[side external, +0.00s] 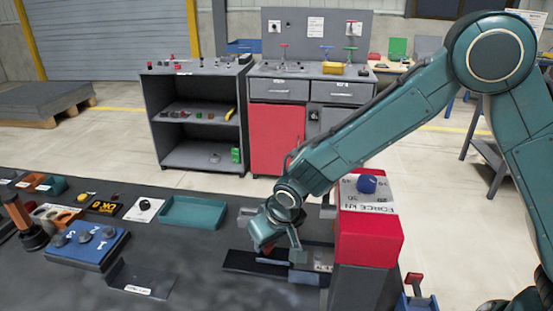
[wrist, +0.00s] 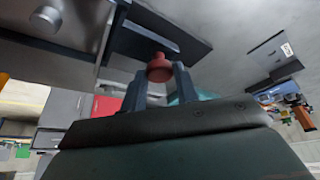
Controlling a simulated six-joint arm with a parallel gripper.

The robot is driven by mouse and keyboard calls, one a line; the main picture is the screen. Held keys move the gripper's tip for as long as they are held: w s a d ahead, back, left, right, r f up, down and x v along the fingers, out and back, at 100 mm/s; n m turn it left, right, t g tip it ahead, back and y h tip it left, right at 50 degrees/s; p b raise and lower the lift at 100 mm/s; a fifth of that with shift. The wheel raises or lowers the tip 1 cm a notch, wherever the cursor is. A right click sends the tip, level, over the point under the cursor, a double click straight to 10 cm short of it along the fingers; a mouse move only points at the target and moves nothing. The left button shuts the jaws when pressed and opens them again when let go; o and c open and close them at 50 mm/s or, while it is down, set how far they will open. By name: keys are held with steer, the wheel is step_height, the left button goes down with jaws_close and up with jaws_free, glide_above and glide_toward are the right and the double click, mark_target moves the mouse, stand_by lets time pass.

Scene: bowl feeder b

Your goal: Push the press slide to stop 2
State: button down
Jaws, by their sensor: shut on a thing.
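The red knob (wrist: 159,70) shows between my gripper's two fingers (wrist: 160,82) in the wrist view. The gripper is shut on it. A dark flat bar (wrist: 150,38), which looks like the press slide's plate, lies just beyond the knob. In the side view my gripper (side external: 284,253) is low over the dark slide plate (side external: 242,262), left of the red press (side external: 370,238). The press has a sloped "FORCE kN" panel with a blue dial (side external: 367,184). The stop marks cannot be read; my gripper and arm hide part of the slide.
A teal tray (side external: 193,213) lies left of the slide on the dark bench. The bench between is clear.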

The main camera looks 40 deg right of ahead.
steer(key=shift+s+d, duration=0.75)
steer(key=shift+s, duration=0.05)
steer(key=c, duration=1.1)
jaws_free()
